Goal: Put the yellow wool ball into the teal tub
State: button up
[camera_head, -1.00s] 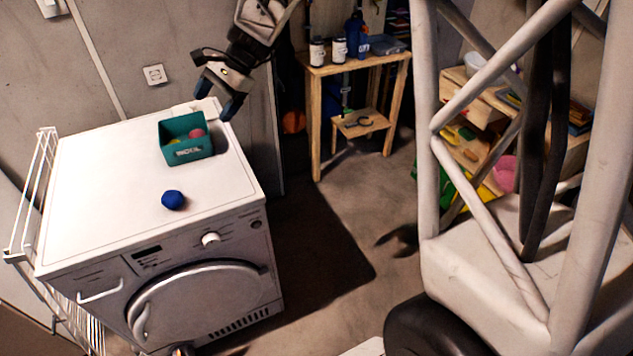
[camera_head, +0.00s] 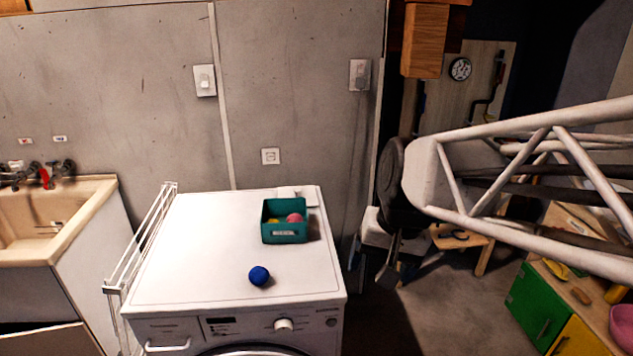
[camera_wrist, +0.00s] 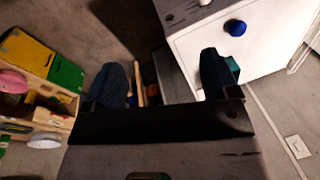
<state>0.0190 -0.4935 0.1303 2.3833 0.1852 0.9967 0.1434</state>
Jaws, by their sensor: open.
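The teal tub (camera_head: 285,237) stands on top of the white washing machine, near its back right. Inside it, a yellow ball (camera_head: 273,221) shows only in part at the left, beside a pink ball (camera_head: 295,218). A blue ball (camera_head: 259,275) lies on the machine top in front of the tub. My gripper (camera_wrist: 163,80) is open and empty in the wrist view, its two dark fingers apart. Behind its right finger a sliver of the teal tub (camera_wrist: 233,66) shows, with the blue ball (camera_wrist: 236,28) above. In the head view my gripper hangs right of the machine.
The washing machine (camera_head: 195,275) has much bare top. A white wire rack (camera_head: 143,250) stands at its left, and a sink (camera_head: 50,225) is further left. A wooden table (camera_head: 465,240) and a shelf unit with green and yellow fronts (camera_head: 540,310) stand at the right.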

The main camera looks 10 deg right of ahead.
jog(key=s+d+f+n+t+h, duration=0.1)
jog(key=s+d+n+h, duration=0.1)
jog(key=s, duration=0.5)
jog(key=shift+s+d+f+n, duration=0.2)
jog(key=shift+s+f+n, duration=0.05)
jog(key=shift+s+n, duration=0.15)
